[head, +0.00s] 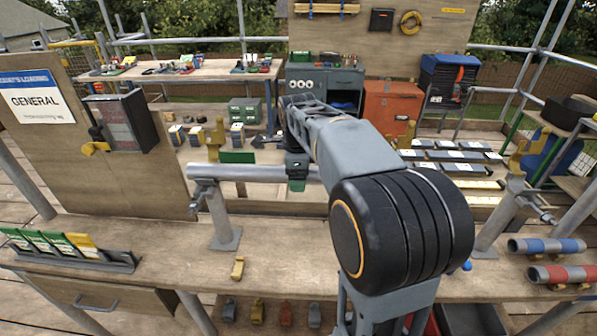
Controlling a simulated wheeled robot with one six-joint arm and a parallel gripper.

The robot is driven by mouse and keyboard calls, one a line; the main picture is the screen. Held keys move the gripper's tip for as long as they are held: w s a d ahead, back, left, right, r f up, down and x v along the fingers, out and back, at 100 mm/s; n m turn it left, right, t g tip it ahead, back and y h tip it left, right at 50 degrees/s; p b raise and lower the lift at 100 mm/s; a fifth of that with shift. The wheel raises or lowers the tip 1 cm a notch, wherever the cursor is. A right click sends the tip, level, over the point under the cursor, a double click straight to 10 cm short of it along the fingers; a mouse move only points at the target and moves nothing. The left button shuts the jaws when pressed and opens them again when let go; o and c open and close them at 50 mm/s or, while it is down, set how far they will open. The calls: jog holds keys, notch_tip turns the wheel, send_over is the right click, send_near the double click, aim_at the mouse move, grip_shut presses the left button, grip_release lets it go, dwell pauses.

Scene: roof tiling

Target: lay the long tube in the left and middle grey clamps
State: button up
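A long grey tube (250,173) lies level across the left part of the view, with its open left end just past the left grey clamp (223,222). The tube is at the height of that clamp's top; I cannot tell whether it rests in it or hangs just above. My gripper (297,178) points down at the tube, right of the left clamp, with dark and green parts at the tube. Whether its fingers are closed is not clear. My arm hides the tube's right part and the middle clamp. A right grey clamp (499,222) stands on the bench.
Red (562,274) and blue (546,246) banded tubes lie at the bench's right. A rack of green and yellow cards (70,250) stands at the left. A small yellow block (238,268) lies in front of the left clamp. The bench (160,230) between rack and clamp is clear.

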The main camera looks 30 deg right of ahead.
notch_tip(320, 180, up, 14)
jog(key=s+a+p, duration=0.1)
jog(key=s+p, duration=0.1)
jog(key=f+n, duration=0.2)
jog(key=n, duration=0.1)
jog(key=f+n, duration=0.2)
jog(key=n, duration=0.1)
jog(key=f+n, duration=0.1)
jog(key=n, duration=0.3)
jog(key=shift+w+a+f+t, duration=0.25)
jog(key=shift+w+f+t, duration=0.05)
jog(key=shift+w+f, duration=0.1)
jog(key=s+a+f+n+p, duration=0.1)
jog(key=s+a+f+n, duration=0.3)
jog(key=s+n, duration=0.3)
jog(key=s+a+f+n+t+p, duration=0.1)
jog(key=s+a+f+n, duration=0.3)
jog(key=s+f+n, duration=0.2)
jog(key=shift+s+f+n+y+p, duration=0.4)
jog(key=shift+s+n, duration=0.2)
jog(key=shift+s, duration=0.3)
